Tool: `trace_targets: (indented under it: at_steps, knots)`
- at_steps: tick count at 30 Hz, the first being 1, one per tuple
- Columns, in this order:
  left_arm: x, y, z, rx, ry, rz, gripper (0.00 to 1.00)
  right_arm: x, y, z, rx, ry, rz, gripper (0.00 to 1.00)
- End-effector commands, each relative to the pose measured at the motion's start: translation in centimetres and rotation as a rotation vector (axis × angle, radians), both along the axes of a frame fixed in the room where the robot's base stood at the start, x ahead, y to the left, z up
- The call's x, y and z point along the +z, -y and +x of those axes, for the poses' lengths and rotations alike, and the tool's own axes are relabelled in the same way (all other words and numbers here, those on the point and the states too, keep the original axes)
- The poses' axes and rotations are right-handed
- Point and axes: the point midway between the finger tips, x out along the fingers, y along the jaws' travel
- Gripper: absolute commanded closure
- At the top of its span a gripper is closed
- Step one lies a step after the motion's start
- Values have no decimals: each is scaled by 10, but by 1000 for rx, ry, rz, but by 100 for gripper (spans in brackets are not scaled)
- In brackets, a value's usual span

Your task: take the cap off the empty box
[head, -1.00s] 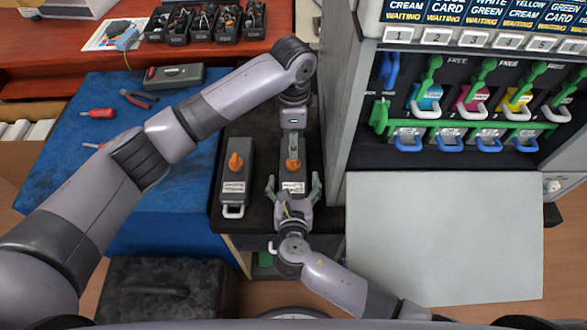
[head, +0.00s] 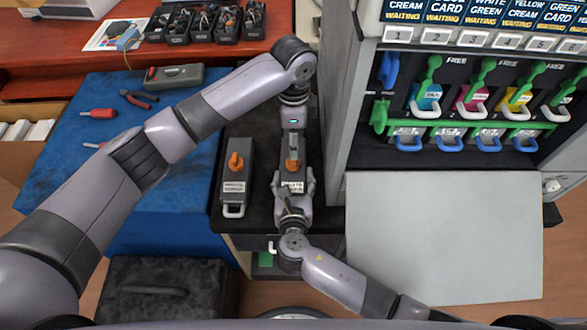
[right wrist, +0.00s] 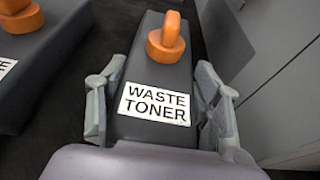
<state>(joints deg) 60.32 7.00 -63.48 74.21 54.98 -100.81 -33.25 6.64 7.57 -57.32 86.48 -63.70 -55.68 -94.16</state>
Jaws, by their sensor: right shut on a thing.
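Two dark grey boxes with orange caps stand side by side on a black surface; I cannot tell which is empty. The right box (right wrist: 150,132) has a white "WASTE TONER" label, and its cap (right wrist: 166,38) is on it. My right gripper (head: 293,184) is shut on this box's near end, one finger on each side. My left gripper (head: 293,140) hangs over the right box by its cap; its fingers are too hidden to judge. The left box (head: 235,170) stands apart with its orange cap (head: 235,161) on and a pale handle in front.
The printer cabinet (head: 346,130) rises close on the right, with a pale flat panel (head: 445,235) below its slots. A blue mat (head: 75,175) with tools lies left. Several small black bins (head: 205,23) stand at the back.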

Motion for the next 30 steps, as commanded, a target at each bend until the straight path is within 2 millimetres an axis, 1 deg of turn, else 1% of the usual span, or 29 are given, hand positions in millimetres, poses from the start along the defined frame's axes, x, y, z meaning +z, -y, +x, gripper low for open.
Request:
trace_targets:
  at_steps: [2, 16, 18, 23, 26, 30]
  knots:
    - [0, 0, 0, 0, 0, 0, 53, -1, 1, 0, -2, -2, -2, 60]
    - [0, 0, 0, 0, 0, 0, 53, -2, 1, 0, -2, -3, -4, 92]
    - [0, 0, 0, 0, -1, -3, 49, -2, 1, 0, -2, -3, -4, 92]
    - [4, -2, -3, -9, -22, -77, 49, -2, 2, 0, -3, -3, -4, 92]
    - [11, -8, -4, -19, -35, -168, 49, -2, 2, 0, -3, -3, -4, 92]
    - [24, -23, -2, -26, -32, -288, 49, -2, 2, 0, -4, -3, -5, 92]
